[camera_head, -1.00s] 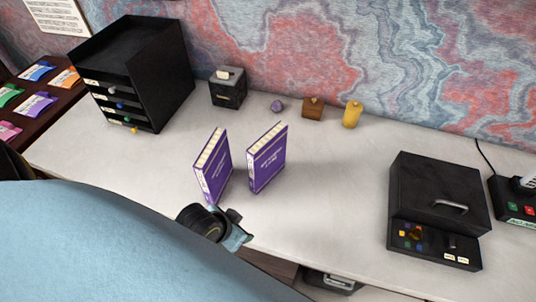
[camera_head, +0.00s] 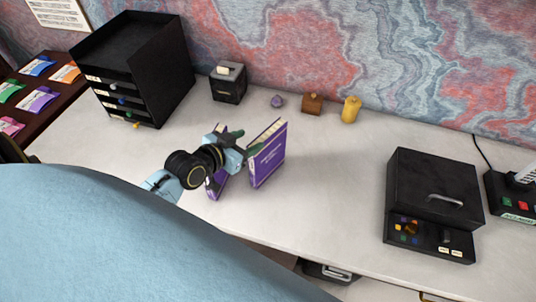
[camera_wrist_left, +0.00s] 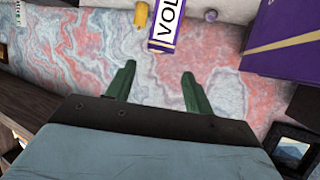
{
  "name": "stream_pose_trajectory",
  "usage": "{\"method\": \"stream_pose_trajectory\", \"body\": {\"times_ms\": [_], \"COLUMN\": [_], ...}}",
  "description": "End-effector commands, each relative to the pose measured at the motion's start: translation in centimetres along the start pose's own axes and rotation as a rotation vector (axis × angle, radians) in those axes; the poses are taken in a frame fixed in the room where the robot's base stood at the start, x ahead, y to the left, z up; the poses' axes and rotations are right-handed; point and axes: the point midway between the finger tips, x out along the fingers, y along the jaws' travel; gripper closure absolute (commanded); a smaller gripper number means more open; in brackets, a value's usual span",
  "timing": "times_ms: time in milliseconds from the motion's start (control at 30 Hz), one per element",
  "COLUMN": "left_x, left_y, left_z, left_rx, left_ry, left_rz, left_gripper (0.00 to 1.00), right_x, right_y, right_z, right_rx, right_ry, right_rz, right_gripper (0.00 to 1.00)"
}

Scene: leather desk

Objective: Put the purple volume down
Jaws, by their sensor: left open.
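Two purple books stand upright on the desk, the left one (camera_head: 214,188) partly hidden behind my left gripper and the right one (camera_head: 268,162) showing its cover. My left gripper (camera_head: 241,142) is at the upper part of the left book and near the right book's left edge. Its green fingers (camera_wrist_left: 158,86) are spread in the left wrist view, with nothing between them. There, a spine (camera_wrist_left: 164,32) lettered "VOL" is beyond the fingertips, and a large purple cover (camera_wrist_left: 284,40) is at the right. My right gripper is not in view.
A black drawer unit (camera_head: 135,62) and a small dark box (camera_head: 228,86) stand at back left. A purple stone (camera_head: 277,101), wooden block (camera_head: 312,104) and yellow object (camera_head: 351,109) line the back. A black case (camera_head: 434,190) is at right; the desk between (camera_head: 335,180) is clear.

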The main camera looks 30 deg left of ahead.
Motion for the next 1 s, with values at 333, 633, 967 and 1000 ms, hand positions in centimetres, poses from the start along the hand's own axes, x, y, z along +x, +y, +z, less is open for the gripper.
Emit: {"method": "stream_pose_trajectory", "body": {"times_ms": [333, 633, 967, 1000], "left_x": [2.9, 6.5, 6.8, 6.8], "left_y": [0.3, 0.6, 0.6, 0.6], "left_z": [0.1, 0.4, 0.5, 0.5], "left_rx": [-0.002, 0.001, 0.001, 0.001], "left_ry": [0.000, -0.001, -0.002, -0.002], "left_rz": [0.001, 0.000, 0.000, 0.000], "left_gripper": [0.47, 0.47, 0.53, 0.58], "right_x": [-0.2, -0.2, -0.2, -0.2], "right_y": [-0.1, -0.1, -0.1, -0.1], "right_z": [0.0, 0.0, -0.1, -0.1], "right_rx": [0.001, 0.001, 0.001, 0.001], "right_ry": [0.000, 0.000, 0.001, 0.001], "right_rz": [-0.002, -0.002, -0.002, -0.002], "right_gripper": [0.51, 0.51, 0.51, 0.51]}}
